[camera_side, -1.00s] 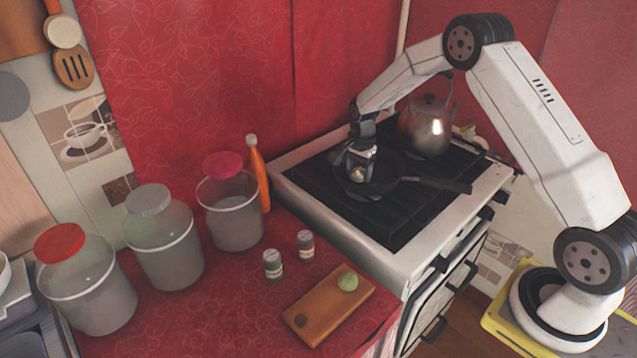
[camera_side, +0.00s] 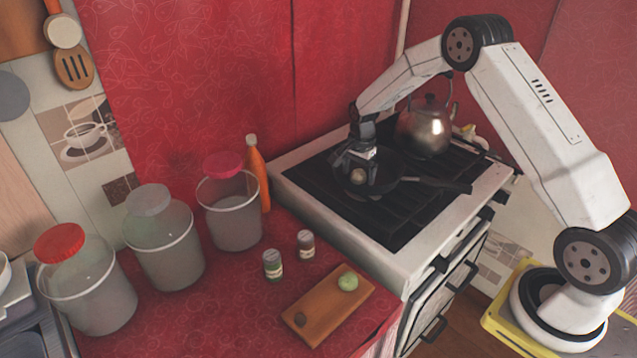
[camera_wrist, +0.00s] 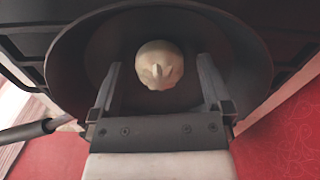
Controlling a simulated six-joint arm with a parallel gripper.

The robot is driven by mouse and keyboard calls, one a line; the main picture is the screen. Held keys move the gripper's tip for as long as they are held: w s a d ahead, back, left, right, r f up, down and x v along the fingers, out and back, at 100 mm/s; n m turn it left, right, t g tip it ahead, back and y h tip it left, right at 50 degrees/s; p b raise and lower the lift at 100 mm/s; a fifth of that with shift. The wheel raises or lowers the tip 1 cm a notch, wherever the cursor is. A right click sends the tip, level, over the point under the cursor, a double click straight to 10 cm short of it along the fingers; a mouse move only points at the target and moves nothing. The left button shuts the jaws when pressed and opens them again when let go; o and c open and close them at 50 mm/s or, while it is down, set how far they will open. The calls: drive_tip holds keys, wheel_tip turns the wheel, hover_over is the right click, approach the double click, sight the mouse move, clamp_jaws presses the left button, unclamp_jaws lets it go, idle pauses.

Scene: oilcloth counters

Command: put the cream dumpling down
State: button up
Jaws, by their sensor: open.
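The cream dumpling (camera_side: 358,176) rests in the dark frying pan (camera_side: 384,187) on the stove. In the wrist view the dumpling (camera_wrist: 159,65) lies on the pan's floor (camera_wrist: 110,45), just beyond and between my fingers. My gripper (camera_side: 368,180) is above the pan with its fingers pointing down. In the wrist view my gripper (camera_wrist: 160,85) is open, with a gap between each finger and the dumpling.
A metal kettle (camera_side: 428,130) stands behind the pan on the stove (camera_side: 330,221). The pan's handle (camera_side: 438,185) points right. A wooden board (camera_side: 335,308) holds a green dumpling (camera_side: 347,281) and a brown one (camera_side: 300,319). Small jars and large lidded containers stand on the red counter.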

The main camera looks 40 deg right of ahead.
sight(359, 175)
wheel_tip(359, 175, up, 12)
idle(0.6)
idle(0.5)
drive_tip(key=s+a+n+t, duration=0.1)
drive_tip(key=s+a+n, duration=0.3)
drive_tip(key=s, duration=0.3)
drive_tip(key=s+a+n, duration=0.5)
drive_tip(key=s+n, duration=0.1)
drive_tip(key=s, duration=0.2)
drive_tip(key=s+a+f+n+t, duration=0.1)
drive_tip(key=s+a+n, duration=0.4)
drive_tip(key=s, duration=0.3)
drive_tip(key=shift+n+t, duration=0.3)
drive_tip(key=shift+n, duration=0.3)
